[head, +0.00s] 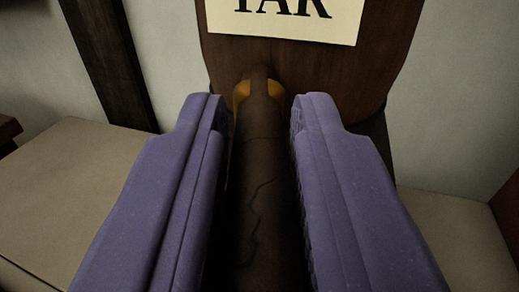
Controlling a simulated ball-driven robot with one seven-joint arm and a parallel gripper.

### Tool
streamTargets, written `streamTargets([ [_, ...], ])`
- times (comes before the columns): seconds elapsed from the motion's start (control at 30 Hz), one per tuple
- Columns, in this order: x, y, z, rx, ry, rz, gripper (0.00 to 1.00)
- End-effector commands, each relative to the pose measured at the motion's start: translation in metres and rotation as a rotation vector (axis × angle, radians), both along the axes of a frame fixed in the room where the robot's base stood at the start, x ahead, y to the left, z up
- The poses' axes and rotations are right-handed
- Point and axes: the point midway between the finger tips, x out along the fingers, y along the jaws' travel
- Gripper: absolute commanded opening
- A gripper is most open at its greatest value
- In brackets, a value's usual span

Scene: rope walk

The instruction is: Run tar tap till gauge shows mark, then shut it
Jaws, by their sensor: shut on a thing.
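A dark wooden barrel (378,62) stands ahead, with a cream paper sign (285,28) reading "TAR" that the top edge cuts off. The tar tap's brass-coloured fitting (242,92) shows low on the barrel's front. A long dark brown, cracked tap handle (262,190) runs from there towards me. My gripper (257,112) has its two purple fingers on either side of the handle and is shut on it. The spout and the flow of tar cannot be seen. No gauge is in view.
A beige block-like surface (70,190) lies at left, and a similar one (460,235) at right. A dark timber post (108,62) leans against the pale wall (170,50) at left. A dark brown edge shows at far right.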

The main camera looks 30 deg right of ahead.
Motion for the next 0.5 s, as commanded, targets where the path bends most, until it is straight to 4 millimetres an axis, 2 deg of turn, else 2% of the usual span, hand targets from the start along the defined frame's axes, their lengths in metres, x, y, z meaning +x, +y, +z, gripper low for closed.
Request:
streamTargets([
  [0.4, -0.0009, -0.0005, 0.0012, -0.001, -0.003, 0.006, 0.0],
  [0.43, -0.0009, -0.0006, 0.0013, -0.001, -0.003, 0.006, 0.3],
  [0.5, -0.0008, -0.0005, 0.0012, -0.001, -0.003, 0.006, 0.44],
])
